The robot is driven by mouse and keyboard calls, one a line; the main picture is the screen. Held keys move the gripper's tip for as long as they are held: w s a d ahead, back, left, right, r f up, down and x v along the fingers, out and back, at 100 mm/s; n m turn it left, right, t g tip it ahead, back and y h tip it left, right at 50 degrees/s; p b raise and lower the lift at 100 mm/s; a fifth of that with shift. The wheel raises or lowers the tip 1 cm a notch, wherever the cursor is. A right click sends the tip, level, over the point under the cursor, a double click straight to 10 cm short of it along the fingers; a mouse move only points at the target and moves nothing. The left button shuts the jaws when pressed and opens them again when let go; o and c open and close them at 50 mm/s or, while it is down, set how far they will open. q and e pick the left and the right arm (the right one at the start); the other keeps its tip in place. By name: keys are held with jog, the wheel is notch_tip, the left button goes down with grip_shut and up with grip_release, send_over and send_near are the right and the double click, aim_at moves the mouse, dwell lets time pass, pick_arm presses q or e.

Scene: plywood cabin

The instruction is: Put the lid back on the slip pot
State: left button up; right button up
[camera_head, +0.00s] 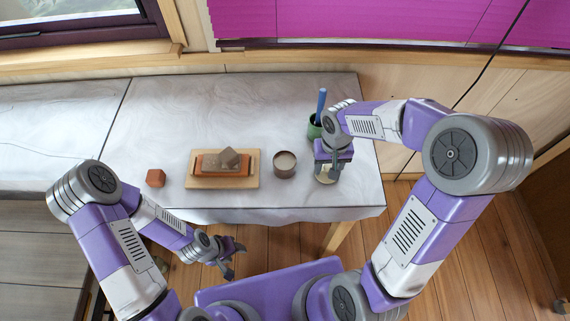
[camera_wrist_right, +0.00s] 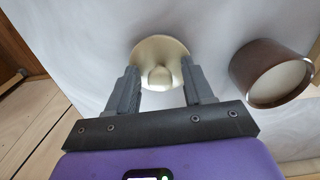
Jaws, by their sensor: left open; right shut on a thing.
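The slip pot (camera_head: 285,164) is a brown round pot with pale contents, open at the top, standing near the table's front edge. It also shows at the right in the right wrist view (camera_wrist_right: 254,75). The lid (camera_head: 323,179) is a cream disc with a round knob; it shows more clearly in the right wrist view (camera_wrist_right: 160,50). My right gripper (camera_head: 324,170) is shut on the lid, to the right of the pot; its fingers (camera_wrist_right: 160,85) are on either side of the knob. I cannot tell whether the lid touches the table. My left gripper (camera_head: 236,262) is open and empty, in front of the table.
A wooden board (camera_head: 254,184) with a reddish block and a grey-brown piece lies left of the pot. A small terracotta cube (camera_head: 155,178) sits further left. A green cup (camera_head: 313,129) with a blue-handled tool stands behind my right gripper. The table's back is clear.

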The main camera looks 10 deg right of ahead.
jog(key=shift+s+r+p, duration=0.1)
jog(key=shift+r+p, duration=0.1)
jog(key=shift+p, duration=0.1)
jog(key=c, duration=0.5)
jog(key=shift+r, duration=0.4)
grip_shut()
jog(key=shift+r+p, duration=1.85)
jog(key=shift+r, duration=0.3)
jog(key=shift+f, duration=0.1)
